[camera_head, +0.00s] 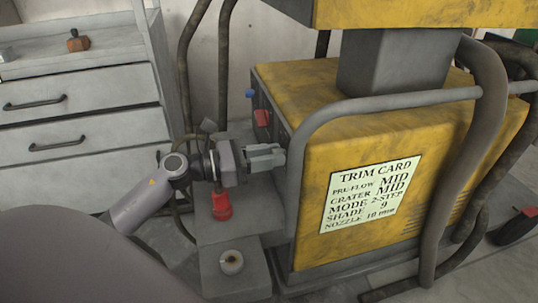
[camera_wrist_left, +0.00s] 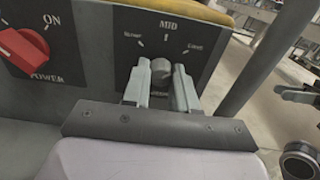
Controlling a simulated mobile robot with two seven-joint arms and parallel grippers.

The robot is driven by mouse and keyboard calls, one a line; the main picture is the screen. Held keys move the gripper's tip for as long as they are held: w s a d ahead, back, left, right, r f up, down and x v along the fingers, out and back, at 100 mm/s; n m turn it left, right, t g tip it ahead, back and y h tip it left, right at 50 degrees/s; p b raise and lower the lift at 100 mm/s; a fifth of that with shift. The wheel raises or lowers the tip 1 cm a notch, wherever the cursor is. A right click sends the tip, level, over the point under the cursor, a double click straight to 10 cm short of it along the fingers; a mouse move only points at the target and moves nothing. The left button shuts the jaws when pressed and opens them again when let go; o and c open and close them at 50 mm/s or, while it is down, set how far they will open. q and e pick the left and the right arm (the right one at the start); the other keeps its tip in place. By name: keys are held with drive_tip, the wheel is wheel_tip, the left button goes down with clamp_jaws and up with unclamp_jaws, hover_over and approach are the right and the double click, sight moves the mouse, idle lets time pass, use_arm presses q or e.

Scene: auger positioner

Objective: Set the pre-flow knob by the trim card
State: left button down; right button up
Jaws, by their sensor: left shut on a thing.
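A small grey knob (camera_wrist_left: 161,70) sits on the dark panel (camera_wrist_left: 100,48) under a dial marked MID at the top, with a smaller word on each side. My left gripper (camera_head: 267,157) reaches the machine's front from the left. In the left wrist view its two fingers (camera_wrist_left: 160,88) are shut on the knob, one on each side. The label below the knob is mostly hidden, and I cannot tell exactly where the knob points.
A red power switch (camera_wrist_left: 25,48) marked ON is left of the knob. A grey tube rail (camera_head: 300,150) bends round the machine's corner near my gripper. A red object (camera_head: 221,205) and a pale roll (camera_head: 232,262) stand on the grey ledges below. Drawers (camera_head: 80,110) stand left.

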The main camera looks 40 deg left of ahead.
drive_tip(key=shift+r, duration=0.15)
use_arm(q)
drive_tip(key=shift+n+p, duration=4.05)
drive_tip(key=shift+n, duration=0.85)
use_arm(e)
drive_tip(key=shift+s+d+r+g+h, duration=0.2)
drive_tip(key=shift+d+h, duration=0.15)
drive_tip(key=shift+d, duration=0.15)
drive_tip(key=shift+s+d+r+g+h, duration=0.15)
drive_tip(key=shift+d+r+g+h, duration=0.05)
drive_tip(key=shift+d+h, duration=0.25)
drive_tip(key=shift+s+d+r+g+h, duration=0.2)
drive_tip(key=shift+d+h, duration=0.1)
drive_tip(key=shift+d, duration=0.2)
use_arm(q)
drive_tip(key=c, duration=0.9)
unclamp_jaws()
